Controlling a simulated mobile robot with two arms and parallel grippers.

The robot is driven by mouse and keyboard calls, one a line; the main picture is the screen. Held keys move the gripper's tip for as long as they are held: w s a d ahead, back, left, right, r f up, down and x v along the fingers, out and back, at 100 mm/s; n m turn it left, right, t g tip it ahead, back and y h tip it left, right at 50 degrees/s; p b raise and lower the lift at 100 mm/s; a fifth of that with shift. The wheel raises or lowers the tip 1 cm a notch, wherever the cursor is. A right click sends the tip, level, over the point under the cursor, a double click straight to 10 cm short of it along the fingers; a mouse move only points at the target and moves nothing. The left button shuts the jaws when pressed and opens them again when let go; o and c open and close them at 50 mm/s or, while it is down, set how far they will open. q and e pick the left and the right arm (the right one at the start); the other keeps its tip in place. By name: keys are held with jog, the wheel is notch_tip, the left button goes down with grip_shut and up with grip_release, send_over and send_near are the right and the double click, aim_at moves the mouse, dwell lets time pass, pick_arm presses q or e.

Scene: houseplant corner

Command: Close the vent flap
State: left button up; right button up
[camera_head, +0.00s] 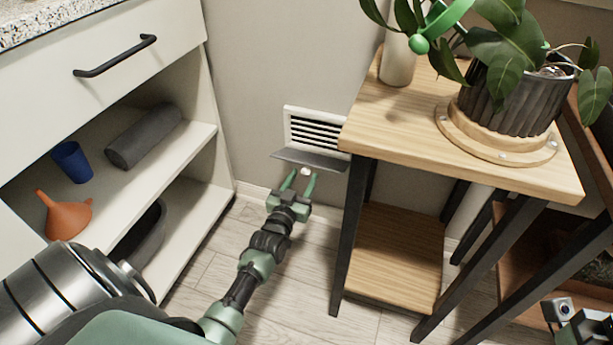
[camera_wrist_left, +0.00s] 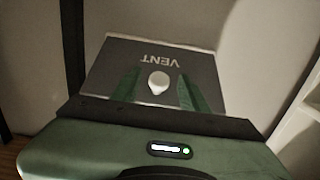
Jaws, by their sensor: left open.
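The wall vent (camera_head: 316,131) has a white frame and dark slats that show uncovered in the head view. Its grey flap (camera_head: 311,159) stands open, sticking out below the slats. In the left wrist view the flap (camera_wrist_left: 205,66) shows its face with the upside-down word VENT and a white knob (camera_wrist_left: 158,82). The knob (camera_head: 305,172) also shows under the flap in the head view. My left gripper (camera_head: 300,179) is open, one green finger on each side of the knob; I cannot tell if they touch it. Part of my right wrist (camera_head: 578,322) shows at the bottom right; its fingers are unclear.
A wooden plant stand (camera_head: 415,127) with black legs is close on the right, bearing a potted plant (camera_head: 510,100) and a pale vase (camera_head: 397,62). A cabinet (camera_head: 190,150) on the left holds a funnel (camera_head: 66,217), blue cup (camera_head: 72,161) and grey roll (camera_head: 144,137). Floor between is clear.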

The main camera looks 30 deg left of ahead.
pick_arm(q)
jog(key=shift+b+x, duration=0.35)
jog(key=shift+x, duration=1)
grip_shut()
dwell(0.4)
